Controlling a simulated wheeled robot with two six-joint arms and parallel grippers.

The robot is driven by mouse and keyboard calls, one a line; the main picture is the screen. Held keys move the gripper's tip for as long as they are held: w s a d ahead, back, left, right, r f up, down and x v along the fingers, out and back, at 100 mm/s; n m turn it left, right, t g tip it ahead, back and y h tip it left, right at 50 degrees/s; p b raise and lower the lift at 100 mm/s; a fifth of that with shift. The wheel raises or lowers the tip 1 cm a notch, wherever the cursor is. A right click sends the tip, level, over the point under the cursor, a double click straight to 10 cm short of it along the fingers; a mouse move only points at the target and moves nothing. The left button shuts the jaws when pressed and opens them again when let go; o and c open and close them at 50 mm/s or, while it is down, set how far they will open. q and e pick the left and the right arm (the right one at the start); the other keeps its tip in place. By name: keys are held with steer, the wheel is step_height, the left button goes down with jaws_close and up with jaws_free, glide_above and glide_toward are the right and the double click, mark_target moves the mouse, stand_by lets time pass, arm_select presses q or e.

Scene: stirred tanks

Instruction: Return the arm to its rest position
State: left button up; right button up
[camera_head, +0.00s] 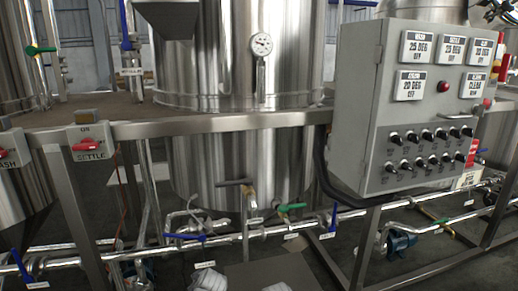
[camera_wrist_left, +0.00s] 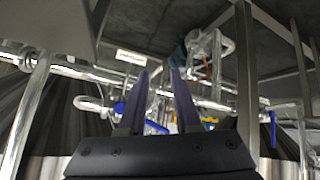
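My left gripper (camera_wrist_left: 159,76) shows in the left wrist view. Its two dark fingers stand apart with nothing between them, so it is open and empty. Steel pipes and a blue valve handle (camera_wrist_left: 119,108) lie behind the fingers; I cannot tell how far off they are. I cannot make out either gripper in the head view. My right gripper is in neither view.
A grey control box (camera_head: 345,130) with knobs and displays stands at right. A large steel tank (camera_head: 235,60) with a gauge (camera_head: 262,44) stands behind a steel frame rail (camera_head: 240,124). Low pipes with blue (camera_head: 187,237) and green (camera_head: 291,207) valve handles run across below.

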arm_select(q)
steer(key=s+d+r+m+g+h+p, duration=0.1)
steer(key=s+d+m+g+p, duration=0.25)
steer(key=s+d+m, duration=0.45)
steer(key=s+d+m+g+h+p, duration=0.25)
steer(key=s+d+m+g, duration=0.25)
steer(key=s, duration=0.5)
step_height(320, 180, up, 36)
steer(key=p, duration=3.6)
steer(key=shift+w+a+r+t, duration=0.15)
steer(key=shift+w+t, duration=0.05)
steer(key=shift+t, duration=0.15)
steer(key=shift+y, duration=0.25)
